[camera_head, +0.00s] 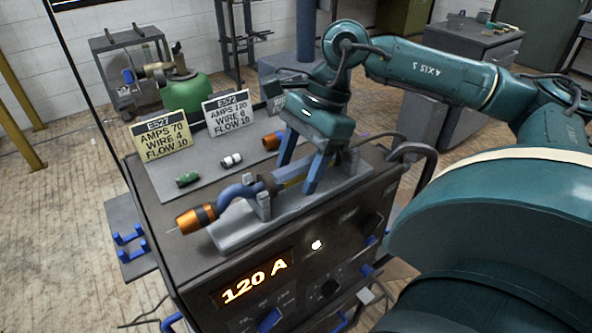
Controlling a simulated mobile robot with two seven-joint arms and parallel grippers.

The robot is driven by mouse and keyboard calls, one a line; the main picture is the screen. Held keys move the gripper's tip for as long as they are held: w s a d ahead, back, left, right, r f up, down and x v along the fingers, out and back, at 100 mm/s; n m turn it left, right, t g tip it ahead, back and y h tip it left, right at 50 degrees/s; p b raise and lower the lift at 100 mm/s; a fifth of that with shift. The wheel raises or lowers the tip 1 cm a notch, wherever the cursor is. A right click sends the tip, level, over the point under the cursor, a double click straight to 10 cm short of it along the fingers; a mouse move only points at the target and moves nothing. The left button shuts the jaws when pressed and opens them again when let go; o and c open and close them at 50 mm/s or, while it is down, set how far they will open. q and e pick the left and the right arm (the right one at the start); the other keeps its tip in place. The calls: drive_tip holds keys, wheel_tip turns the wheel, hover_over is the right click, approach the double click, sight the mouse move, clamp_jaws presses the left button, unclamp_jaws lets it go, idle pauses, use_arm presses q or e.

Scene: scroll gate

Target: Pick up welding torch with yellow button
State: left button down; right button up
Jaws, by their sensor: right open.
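The welding torch (240,192) lies in a grey cradle (232,235) on top of the welding machine. It has an orange nozzle at the left end, a blue curved neck and a dark handle. A yellow patch, which looks like its button, shows on the handle between my fingers. My right gripper (297,177) comes down over the handle from above, its blue fingers apart on either side of it. Whether the fingers touch the handle cannot be told. My left gripper is not in view.
The machine's front (310,275) has knobs and a lit "120 A" display. A yellow card (162,137) and a white card (227,112) stand behind the cradle. Small green (188,179), white (231,160) and orange (272,141) parts lie on the machine's top near the cards.

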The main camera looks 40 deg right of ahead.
drive_tip(key=c, duration=1.2)
